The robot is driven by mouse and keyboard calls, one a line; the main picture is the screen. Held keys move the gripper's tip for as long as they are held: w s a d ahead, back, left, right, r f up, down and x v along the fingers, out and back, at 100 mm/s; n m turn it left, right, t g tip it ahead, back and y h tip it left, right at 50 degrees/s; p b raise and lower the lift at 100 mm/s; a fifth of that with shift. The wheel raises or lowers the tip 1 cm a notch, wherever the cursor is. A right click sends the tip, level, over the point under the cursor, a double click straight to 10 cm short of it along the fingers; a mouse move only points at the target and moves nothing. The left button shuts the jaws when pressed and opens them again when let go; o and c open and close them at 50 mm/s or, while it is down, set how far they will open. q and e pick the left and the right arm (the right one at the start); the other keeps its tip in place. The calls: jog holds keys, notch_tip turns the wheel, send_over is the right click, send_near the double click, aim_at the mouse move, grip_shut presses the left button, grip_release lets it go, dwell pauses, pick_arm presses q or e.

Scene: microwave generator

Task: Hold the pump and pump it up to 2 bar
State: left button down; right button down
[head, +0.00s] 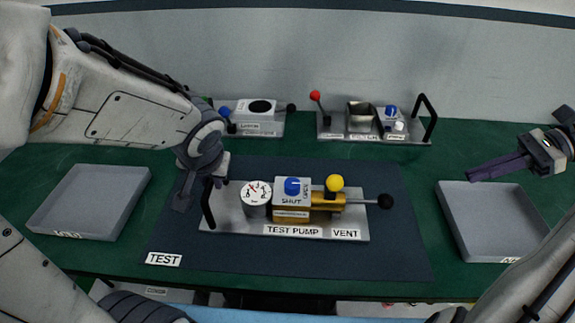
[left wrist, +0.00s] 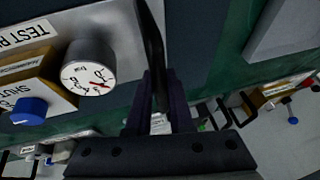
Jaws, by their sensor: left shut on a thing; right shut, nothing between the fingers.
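The test pump (head: 290,215) sits on the dark mat marked TEST. It has a grey base plate, a gold cylinder (head: 325,201), a round white gauge (head: 256,196) with a red needle, a blue SHUT knob (head: 292,186), a yellow knob (head: 335,183) and a rod with a black ball (head: 385,201) at its right. My left gripper (head: 196,190) is shut on the black handle (head: 208,206) at the pump's left end; the handle also shows between its fingers in the left wrist view (left wrist: 153,50). The exact gauge reading is too small to tell. My right gripper (head: 480,172) is shut and empty, well right of the pump.
A grey tray (head: 90,200) lies on the left, another (head: 500,222) on the right, below my right gripper. At the back stand a unit with a black round top (head: 260,112) and a fixture with a red-knobbed lever (head: 316,97). The mat in front of the pump is clear.

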pick_arm(q)
jog(key=shift+s+f, duration=0.1)
jog(key=shift+f, duration=0.05)
pick_arm(e)
jog(key=shift+v, duration=0.9)
pick_arm(q)
jog(key=c, duration=0.7)
grip_release()
